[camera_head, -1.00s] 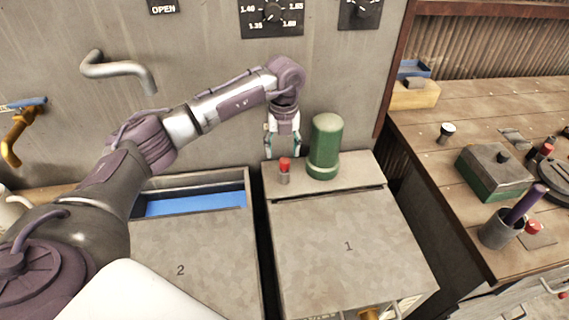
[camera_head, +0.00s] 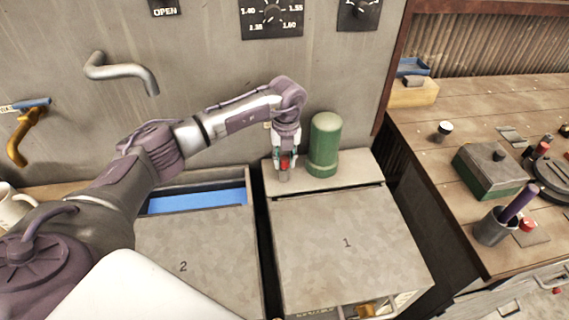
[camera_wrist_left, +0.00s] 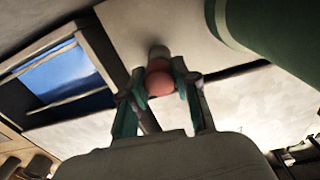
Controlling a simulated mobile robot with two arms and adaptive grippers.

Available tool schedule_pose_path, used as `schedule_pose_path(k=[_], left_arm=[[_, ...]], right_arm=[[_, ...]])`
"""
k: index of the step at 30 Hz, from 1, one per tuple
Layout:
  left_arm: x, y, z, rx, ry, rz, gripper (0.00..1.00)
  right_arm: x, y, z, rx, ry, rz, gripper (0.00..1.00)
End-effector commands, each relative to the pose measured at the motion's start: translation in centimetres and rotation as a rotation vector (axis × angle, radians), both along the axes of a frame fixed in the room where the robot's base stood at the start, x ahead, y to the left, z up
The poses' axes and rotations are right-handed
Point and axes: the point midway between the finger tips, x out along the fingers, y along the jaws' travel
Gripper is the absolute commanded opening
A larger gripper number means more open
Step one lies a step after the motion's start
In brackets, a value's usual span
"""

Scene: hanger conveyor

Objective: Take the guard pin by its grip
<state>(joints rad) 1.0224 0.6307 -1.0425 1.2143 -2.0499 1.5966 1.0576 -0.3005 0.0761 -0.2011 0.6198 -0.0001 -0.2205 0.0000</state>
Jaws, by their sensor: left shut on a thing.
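The guard pin (camera_head: 285,174) stands upright on the ledge behind the box lid marked 1, with a red grip on top and a grey metal lower part. My left gripper (camera_head: 286,163) points down over it and is shut on the red grip, one finger on each side. In the left wrist view the red grip (camera_wrist_left: 159,78) sits between the fingertips of the left gripper (camera_wrist_left: 160,92). The pin's lower end is mostly hidden there. My right gripper is in neither view.
A green cylinder (camera_head: 324,146) stands close to the right of the pin. Box 2, with a blue opening (camera_head: 196,201), lies to the left. A wooden bench (camera_head: 440,175) with a green box and a cup is at the right. The wall is directly behind.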

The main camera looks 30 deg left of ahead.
Motion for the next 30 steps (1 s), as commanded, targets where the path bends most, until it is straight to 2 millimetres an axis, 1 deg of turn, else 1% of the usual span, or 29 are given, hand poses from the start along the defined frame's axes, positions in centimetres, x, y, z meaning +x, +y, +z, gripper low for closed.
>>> schedule_pose_path(k=[6,10,14,18,20,30], left_arm=[[0.0,0.0,0.1,0.000,-0.001,0.000,0.00],[0.1,0.0,0.8,0.000,-0.002,0.000,0.00],[0.1,0.0,2.4,0.000,-0.002,0.000,0.00],[0.1,0.0,4.9,0.002,-0.002,0.000,0.00],[0.1,-1.2,5.2,-0.001,0.000,-0.004,0.00],[0.6,-7.9,9.1,-0.001,-0.002,-0.004,0.00]], right_arm=[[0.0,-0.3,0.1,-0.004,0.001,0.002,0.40],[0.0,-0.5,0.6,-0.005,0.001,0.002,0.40],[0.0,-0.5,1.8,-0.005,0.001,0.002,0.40],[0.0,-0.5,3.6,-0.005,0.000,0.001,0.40],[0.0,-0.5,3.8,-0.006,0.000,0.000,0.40],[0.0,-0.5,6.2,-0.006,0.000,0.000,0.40]])
